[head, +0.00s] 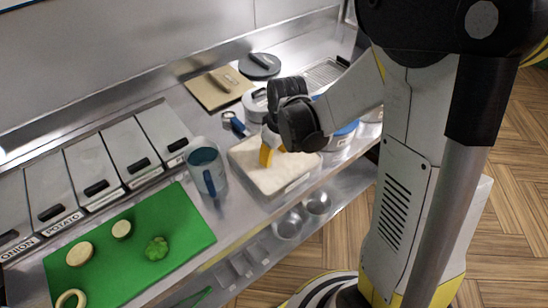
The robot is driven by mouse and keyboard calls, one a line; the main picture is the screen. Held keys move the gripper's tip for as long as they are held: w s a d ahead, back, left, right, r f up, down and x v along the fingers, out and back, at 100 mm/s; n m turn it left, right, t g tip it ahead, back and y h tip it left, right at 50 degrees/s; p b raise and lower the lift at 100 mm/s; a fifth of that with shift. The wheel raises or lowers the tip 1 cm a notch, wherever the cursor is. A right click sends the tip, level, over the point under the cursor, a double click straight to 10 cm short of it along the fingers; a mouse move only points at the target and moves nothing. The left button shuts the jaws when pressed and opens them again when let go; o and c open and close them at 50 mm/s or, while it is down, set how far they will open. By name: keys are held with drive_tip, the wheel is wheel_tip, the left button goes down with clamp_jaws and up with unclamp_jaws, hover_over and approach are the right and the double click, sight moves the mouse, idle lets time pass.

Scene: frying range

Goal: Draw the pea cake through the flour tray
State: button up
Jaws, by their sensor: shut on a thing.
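The flour tray (273,182) is a pale rectangular tray filled with white flour, at the middle of the counter. My gripper (267,148) points down over the tray's back left part. It is shut on a narrow yellow-orange piece, which looks like the pea cake (266,157) seen edge-on. Its lower end is at or just above the flour; I cannot tell if it touches. My wrist hides part of the tray's back right.
A blue-tinted jug (207,169) stands close to the tray's left. The green board (190,219) at front left holds several cut pieces and a green lump (156,248). Lidded bins (102,153) line the back left. A brown board (219,89) lies behind.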

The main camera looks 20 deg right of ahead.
drive_tip(key=shift+f, duration=0.1)
drive_tip(key=shift+a, duration=0.15)
drive_tip(key=shift+a+b, duration=0.3)
drive_tip(key=shift+a, duration=0.25)
drive_tip(key=shift+d, duration=1.35)
drive_tip(key=shift+a, duration=1.35)
drive_tip(key=shift+d, duration=0.7)
drive_tip(key=shift+r+p, duration=2.8)
drive_tip(key=shift+r, duration=1.25)
